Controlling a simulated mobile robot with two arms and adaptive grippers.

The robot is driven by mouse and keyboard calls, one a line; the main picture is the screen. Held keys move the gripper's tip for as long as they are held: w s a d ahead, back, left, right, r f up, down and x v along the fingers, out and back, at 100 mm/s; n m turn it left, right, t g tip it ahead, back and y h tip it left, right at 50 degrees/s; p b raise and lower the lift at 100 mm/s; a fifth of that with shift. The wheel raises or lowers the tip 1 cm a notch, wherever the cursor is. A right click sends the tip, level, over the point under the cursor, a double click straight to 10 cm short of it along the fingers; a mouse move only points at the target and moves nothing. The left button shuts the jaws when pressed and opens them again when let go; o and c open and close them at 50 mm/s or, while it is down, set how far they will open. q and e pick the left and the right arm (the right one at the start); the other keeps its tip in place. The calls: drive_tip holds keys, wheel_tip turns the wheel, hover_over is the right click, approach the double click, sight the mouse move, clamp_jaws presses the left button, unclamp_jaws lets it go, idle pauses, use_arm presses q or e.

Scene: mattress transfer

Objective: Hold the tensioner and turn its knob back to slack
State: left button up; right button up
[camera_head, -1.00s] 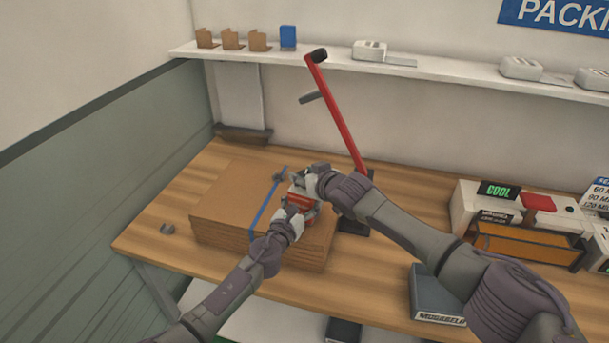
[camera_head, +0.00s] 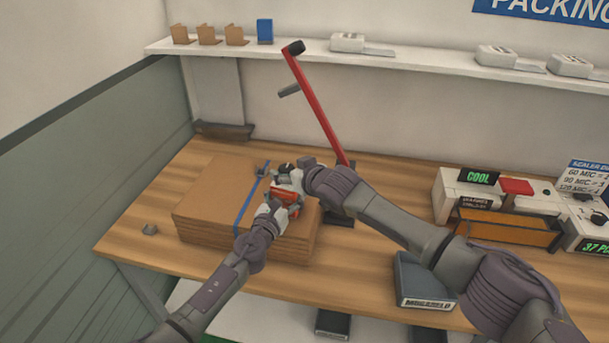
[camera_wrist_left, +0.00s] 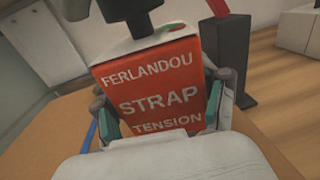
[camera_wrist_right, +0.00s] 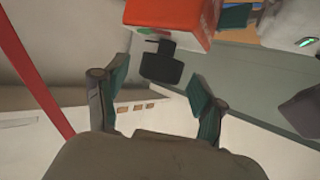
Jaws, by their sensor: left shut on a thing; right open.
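The tensioner is a red box lettered "FERLANDOU STRAP TENSION" in the left wrist view (camera_wrist_left: 150,85); in the head view it sits at the right part of the cardboard stack (camera_head: 284,195). My left gripper (camera_head: 277,207) is shut on it, with a finger on each side. The dark knob (camera_head: 285,167) is on top of the tensioner; the right wrist view shows it too (camera_wrist_right: 162,66). My right gripper (camera_wrist_right: 152,90) is open, its fingers apart on either side of the knob with gaps visible. A blue strap (camera_head: 247,202) crosses the stack (camera_head: 208,195).
A red lever (camera_head: 318,110) on a black base stands just behind the tensioner. A sealer with an orange front (camera_head: 505,228) is at the right, and a dark box (camera_head: 424,281) lies near the front edge. The wooden table (camera_head: 135,222) is mostly clear at the left.

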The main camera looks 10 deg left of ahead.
drive_tip(key=v, duration=1)
drive_tip(key=shift+d, duration=0.15)
drive_tip(key=shift+s+r, duration=0.1)
drive_tip(key=shift+r, duration=0.15)
drive_tip(key=shift+f, duration=0.1)
drive_tip(key=x, duration=1.2)
